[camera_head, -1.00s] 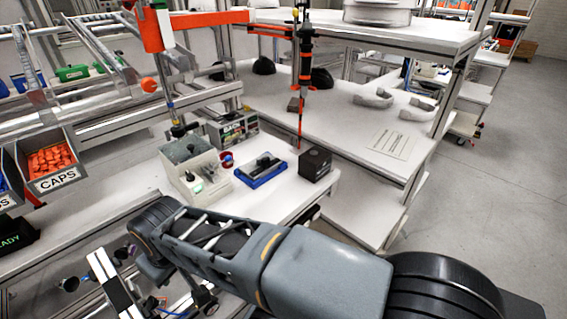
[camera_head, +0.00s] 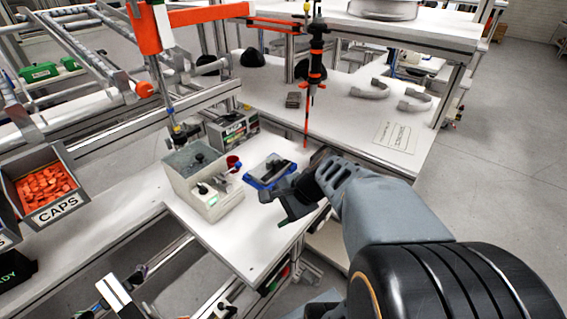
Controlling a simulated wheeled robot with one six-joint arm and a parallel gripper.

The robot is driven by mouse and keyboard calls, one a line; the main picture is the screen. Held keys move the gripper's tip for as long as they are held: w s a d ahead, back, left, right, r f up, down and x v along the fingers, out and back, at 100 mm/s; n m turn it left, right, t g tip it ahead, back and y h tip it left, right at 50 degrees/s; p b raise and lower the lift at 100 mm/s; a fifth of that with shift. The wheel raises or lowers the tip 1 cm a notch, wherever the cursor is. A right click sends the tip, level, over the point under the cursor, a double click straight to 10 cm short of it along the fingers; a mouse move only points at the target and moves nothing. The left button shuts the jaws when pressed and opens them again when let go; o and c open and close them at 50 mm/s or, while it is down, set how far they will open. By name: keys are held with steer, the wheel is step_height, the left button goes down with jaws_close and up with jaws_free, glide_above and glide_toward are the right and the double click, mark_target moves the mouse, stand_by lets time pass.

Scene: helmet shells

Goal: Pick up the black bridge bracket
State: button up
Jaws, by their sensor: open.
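A black part, which looks like the bridge bracket (camera_head: 273,169), lies on a blue tray (camera_head: 252,183) on the white table, right of a grey-beige machine box. Its fine shape is too small to tell. My gripper (camera_head: 274,208) is open and empty, above the table just in front of and slightly right of the tray. Its upper finger comes close to the tray's near right edge in the picture, and I cannot tell the height between them. My wrist and arm come in from the right and cover the table's right end.
The beige machine box (camera_head: 203,185) stands left of the tray, with a red cup (camera_head: 233,162) between. A labelled box (camera_head: 234,128) stands behind. A hanging screwdriver (camera_head: 314,75) is at the back right. The table's front (camera_head: 240,240) is clear.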

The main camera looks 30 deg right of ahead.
steer(key=w+d+r+m+t+y, duration=0.1)
steer(key=w+d+r+m+t, duration=0.25)
steer(key=d+m, duration=0.35)
steer(key=m+t+h+p, duration=0.15)
steer(key=m+t, duration=0.25)
steer(key=m, duration=0.4)
glide_toward(276, 161)
steer(key=shift+f+x, duration=0.2)
steer(key=shift+x, duration=1)
steer(key=shift+p+x, duration=0.55)
steer(key=shift+x, duration=2.35)
steer(key=shift+t+y, duration=0.25)
steer(key=shift+r, duration=0.1)
steer(key=c, duration=1)
